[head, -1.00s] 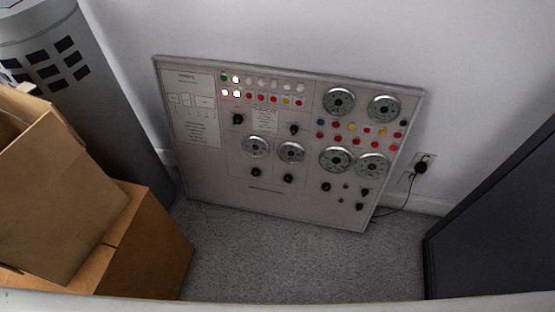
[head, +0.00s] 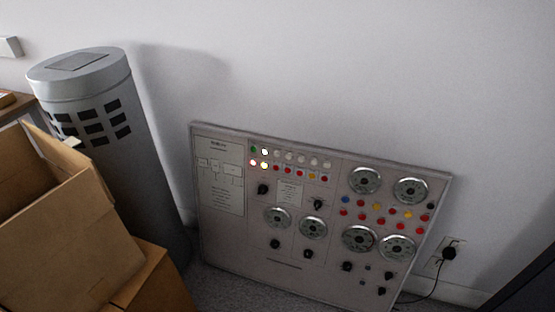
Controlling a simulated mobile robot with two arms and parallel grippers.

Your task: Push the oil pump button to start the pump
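A grey control panel (head: 278,250) leans against the white wall at the lower middle right of the head view. It has rows of small coloured buttons and lamps, several round dials and black knobs. A green button (head: 253,149) sits at the top left of the rows, and a few lamps beside it glow white. A blue button (head: 345,199) and red and yellow buttons lie below the upper dials. The labels are too small to read, so I cannot tell which button is the oil pump button. Neither of my grippers is in view.
A tall grey cylinder (head: 150,165) with dark square openings stands left of the panel. Open cardboard boxes (head: 65,235) fill the lower left. A wall socket with a black plug (head: 448,252) is right of the panel. A dark object (head: 530,290) is at the lower right corner.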

